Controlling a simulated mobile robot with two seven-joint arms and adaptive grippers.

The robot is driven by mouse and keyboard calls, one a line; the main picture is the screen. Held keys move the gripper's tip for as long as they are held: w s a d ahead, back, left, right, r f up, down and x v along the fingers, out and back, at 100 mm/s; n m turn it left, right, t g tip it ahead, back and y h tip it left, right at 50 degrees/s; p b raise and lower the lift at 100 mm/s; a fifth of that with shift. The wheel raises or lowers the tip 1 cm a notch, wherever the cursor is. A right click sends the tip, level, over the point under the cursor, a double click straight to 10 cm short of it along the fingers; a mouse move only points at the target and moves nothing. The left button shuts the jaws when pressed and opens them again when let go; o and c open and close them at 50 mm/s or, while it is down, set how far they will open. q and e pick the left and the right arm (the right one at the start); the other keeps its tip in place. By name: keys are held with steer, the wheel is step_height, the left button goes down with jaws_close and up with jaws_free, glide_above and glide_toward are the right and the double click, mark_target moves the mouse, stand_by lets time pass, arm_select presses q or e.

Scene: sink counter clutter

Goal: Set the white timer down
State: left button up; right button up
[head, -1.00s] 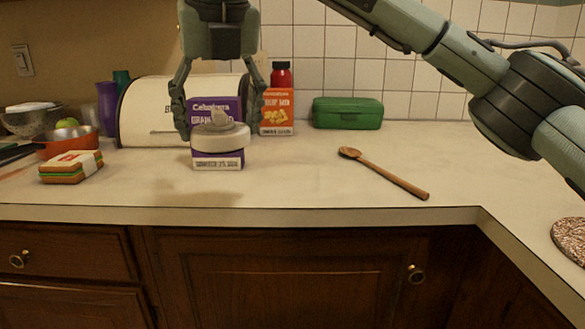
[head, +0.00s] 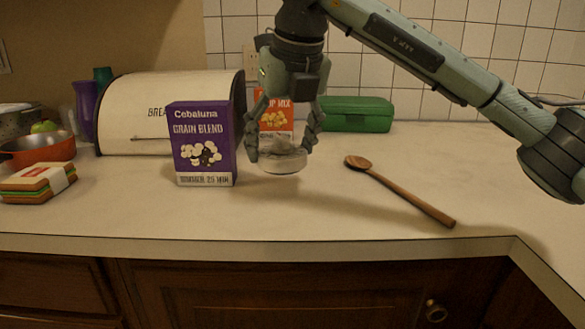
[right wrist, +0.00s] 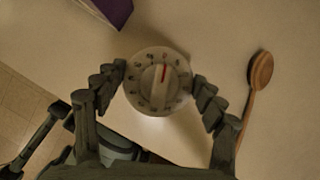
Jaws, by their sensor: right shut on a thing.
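The white timer (head: 284,162) is a round dial held between the fingers of my right gripper (head: 281,148). It is low over the counter, just right of the purple grain box. I cannot tell whether its base touches the counter. In the right wrist view the timer (right wrist: 158,82) shows its face with a red mark and dark numerals, and the fingers of the right gripper (right wrist: 160,80) close on it from both sides. My left gripper is not in view.
The purple grain box (head: 204,145) stands left of the timer. An orange mix packet (head: 275,110), a green case (head: 357,114) and a bread bin (head: 125,115) are behind. A wooden spoon (head: 405,192) lies to the right. The counter front (head: 270,215) is clear.

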steer(key=shift+w+d+f, duration=0.3)
steer(key=shift+d, duration=0.3)
steer(key=shift+w+d+f, duration=0.2)
steer(key=shift+d+f, duration=0.1)
steer(key=shift+f, duration=0.45)
step_height(320, 180, down, 2)
steer(key=shift+f+p, duration=0.25)
steer(key=shift+p, duration=0.05)
steer(key=shift+f, duration=0.25)
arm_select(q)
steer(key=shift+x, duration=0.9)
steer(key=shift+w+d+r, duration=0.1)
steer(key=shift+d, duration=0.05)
arm_select(e)
steer(key=shift+f, duration=0.1)
